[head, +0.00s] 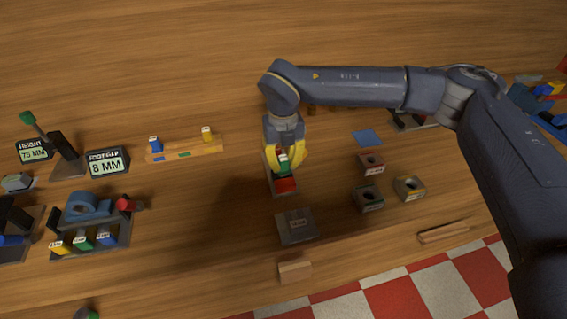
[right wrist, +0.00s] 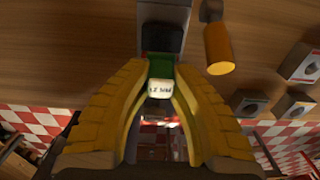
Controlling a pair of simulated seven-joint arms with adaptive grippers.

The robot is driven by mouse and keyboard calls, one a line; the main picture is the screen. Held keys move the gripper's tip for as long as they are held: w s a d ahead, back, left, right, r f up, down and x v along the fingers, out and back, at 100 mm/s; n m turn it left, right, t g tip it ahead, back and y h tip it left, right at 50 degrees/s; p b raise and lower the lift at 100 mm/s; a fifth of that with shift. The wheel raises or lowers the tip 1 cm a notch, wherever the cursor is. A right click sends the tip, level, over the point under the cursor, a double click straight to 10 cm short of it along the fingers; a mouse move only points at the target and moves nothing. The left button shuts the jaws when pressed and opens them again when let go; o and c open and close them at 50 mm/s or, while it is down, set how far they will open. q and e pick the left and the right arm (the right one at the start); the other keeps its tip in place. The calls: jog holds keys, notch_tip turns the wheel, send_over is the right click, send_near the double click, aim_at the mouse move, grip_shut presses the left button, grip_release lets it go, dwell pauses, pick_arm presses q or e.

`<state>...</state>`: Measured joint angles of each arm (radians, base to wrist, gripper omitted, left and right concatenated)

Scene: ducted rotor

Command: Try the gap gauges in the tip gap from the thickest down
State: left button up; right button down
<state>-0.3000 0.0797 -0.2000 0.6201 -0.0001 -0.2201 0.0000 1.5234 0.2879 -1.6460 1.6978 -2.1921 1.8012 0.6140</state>
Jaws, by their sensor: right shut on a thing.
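My right gripper (head: 287,160) has yellow fingers and is shut on a green gauge (right wrist: 158,68) with a white label; the label's figure is too blurred to read. It holds the gauge over a grey base with a red part (head: 285,185). I cannot tell whether the gauge touches anything there. A wooden rack (head: 215,147) left of the gripper carries a blue gauge (head: 155,143) and a yellow gauge (head: 207,133), with a green mark between them and no gauge above it. I cannot make out the tip gap. My left gripper is not in view.
At left stand a grey fixture with a blue curved part (head: 88,206), a gap display (head: 107,162) and a height display (head: 34,149). A grey block (head: 297,226) and wooden block (head: 295,270) lie in front. Several holed blocks (head: 370,163) stand right.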

jog(key=shift+r, duration=2.95)
